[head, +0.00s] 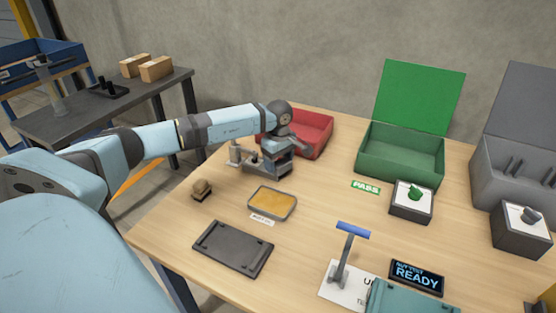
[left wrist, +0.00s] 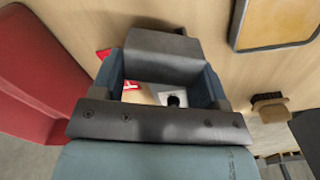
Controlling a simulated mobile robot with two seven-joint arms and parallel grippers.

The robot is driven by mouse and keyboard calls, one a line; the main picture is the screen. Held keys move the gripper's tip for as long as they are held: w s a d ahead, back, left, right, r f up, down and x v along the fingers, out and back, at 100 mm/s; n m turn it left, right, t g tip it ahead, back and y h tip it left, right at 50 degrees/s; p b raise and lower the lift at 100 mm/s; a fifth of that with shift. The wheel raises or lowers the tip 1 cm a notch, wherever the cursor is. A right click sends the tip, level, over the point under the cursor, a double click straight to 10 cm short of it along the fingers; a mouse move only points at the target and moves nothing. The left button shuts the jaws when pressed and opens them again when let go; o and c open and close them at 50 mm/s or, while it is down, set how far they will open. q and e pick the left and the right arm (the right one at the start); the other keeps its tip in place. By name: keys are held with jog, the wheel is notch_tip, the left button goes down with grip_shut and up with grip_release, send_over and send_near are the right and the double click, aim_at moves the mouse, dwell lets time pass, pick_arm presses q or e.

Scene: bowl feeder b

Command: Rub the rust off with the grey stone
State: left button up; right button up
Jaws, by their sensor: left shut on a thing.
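My left gripper (head: 272,158) is over the far left part of the table, in front of the red bin. In the left wrist view its two fingers (left wrist: 160,82) are shut on a grey block (left wrist: 166,46), which looks like the grey stone. In the head view the block is hard to tell apart from the gripper. I cannot make out a clear rust patch. A grey-rimmed tray with a tan-orange surface (head: 272,202) lies nearer than the gripper; it also shows in the left wrist view (left wrist: 280,18). My right gripper is not in view.
A small brown brush (head: 202,188) and a dark shallow tray (head: 232,249) lie at the left. The red bin (head: 312,135), green bin (head: 400,160) and grey bin (head: 512,180) stand behind. A blue-topped stand (head: 345,255) and a READY display (head: 417,278) are in front.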

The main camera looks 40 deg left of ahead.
pick_arm(q)
jog(key=shift+r+p, duration=1.9)
jog(key=shift+r, duration=1.15)
jog(key=shift+r+p, duration=1.1)
jog(key=shift+r, duration=0.45)
jog(key=shift+f, duration=0.1)
